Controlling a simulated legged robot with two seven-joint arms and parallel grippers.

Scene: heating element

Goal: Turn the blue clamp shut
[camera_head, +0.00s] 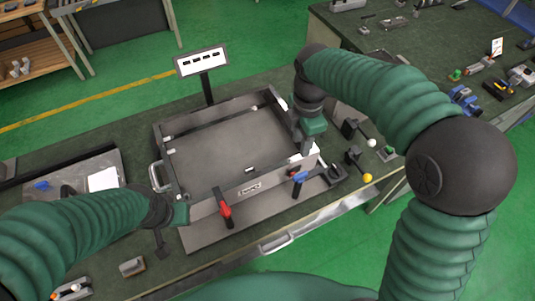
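The blue clamp (300,177) sits at the front right of a grey box-like fixture (222,148), on its front ledge. A red-handled clamp (223,206) stands further left on the same front side. My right gripper (307,148) points down just above and behind the blue clamp, near the fixture's right front corner. A gap seems to separate it from the blue handle. Its fingers are small and partly merge with the fixture, so their opening is unclear. My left gripper (182,212) is at the fixture's front left corner, left of the red clamp. Its fingers are also unclear.
A sign on a post (202,62) stands behind the fixture. Levers with a white knob (372,143) and a yellow knob (367,178) stand to the right. A metal handle (276,243) is on the bench's front edge. A tray with white paper (103,179) lies left.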

